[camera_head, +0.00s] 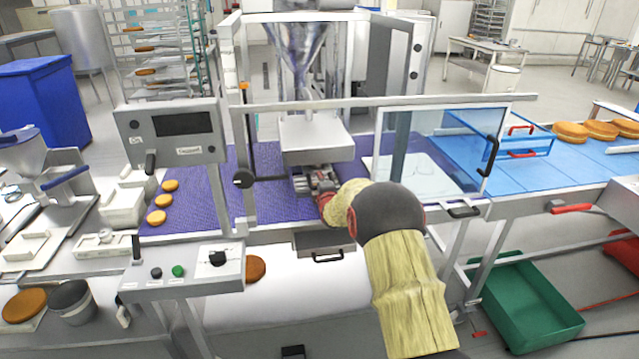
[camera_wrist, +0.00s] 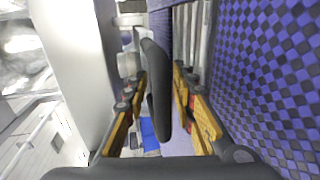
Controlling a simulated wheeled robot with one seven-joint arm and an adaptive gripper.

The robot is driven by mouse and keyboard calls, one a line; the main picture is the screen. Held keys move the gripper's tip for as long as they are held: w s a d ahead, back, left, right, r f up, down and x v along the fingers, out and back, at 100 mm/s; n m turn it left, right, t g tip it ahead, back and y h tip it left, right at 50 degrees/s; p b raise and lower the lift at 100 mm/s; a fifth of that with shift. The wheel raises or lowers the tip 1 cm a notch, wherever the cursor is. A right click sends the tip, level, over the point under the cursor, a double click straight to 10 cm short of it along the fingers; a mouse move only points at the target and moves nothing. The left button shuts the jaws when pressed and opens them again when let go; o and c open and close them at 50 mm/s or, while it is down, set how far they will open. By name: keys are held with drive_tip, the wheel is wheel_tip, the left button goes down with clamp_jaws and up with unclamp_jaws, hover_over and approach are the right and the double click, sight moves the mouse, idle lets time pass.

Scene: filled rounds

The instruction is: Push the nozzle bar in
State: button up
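The nozzle bar (camera_head: 300,182) appears as a metallic assembly low under the white depositing head, above the purple belt. It is partly hidden by my gripper and arm. My gripper (camera_head: 325,193) is at its right front. In the wrist view my gripper (camera_wrist: 158,75) has its two yellow-padded fingers spread apart. A long black handle-like piece (camera_wrist: 157,95) lies between them; I cannot tell whether they touch it. Pale cylindrical parts (camera_wrist: 128,60) and metal bars (camera_wrist: 192,35) show just beyond the fingertips.
The purple belt (camera_head: 270,170) runs beneath the head. A clear guard door (camera_head: 430,150) with a black handle stands close right of my arm. Several rounds (camera_head: 157,216) lie on the belt's left.

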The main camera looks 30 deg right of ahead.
drive_tip(key=v, duration=1.2)
idle(0.6)
drive_tip(key=s+a+r+m+g+y, duration=0.1)
drive_tip(key=s+a+r+m+g, duration=0.15)
drive_tip(key=s+a+r, duration=0.4)
drive_tip(key=s+a+r+m+g+y, duration=0.15)
drive_tip(key=s+a+r+m, duration=0.25)
drive_tip(key=s+a, duration=0.45)
drive_tip(key=s+a+m+g+y, duration=0.1)
drive_tip(key=s+a+m+g, duration=0.1)
drive_tip(key=s, duration=1.4)
drive_tip(key=s+a+f+m+g, duration=0.1)
drive_tip(key=s+a+m+g, duration=0.2)
drive_tip(key=s, duration=1.3)
drive_tip(key=a+m, duration=0.1)
drive_tip(key=m, duration=0.2)
drive_tip(key=shift+s+a+f+y+p, duration=0.15)
drive_tip(key=shift+a+f+y+p, duration=0.15)
drive_tip(key=shift+a+y+p, duration=0.1)
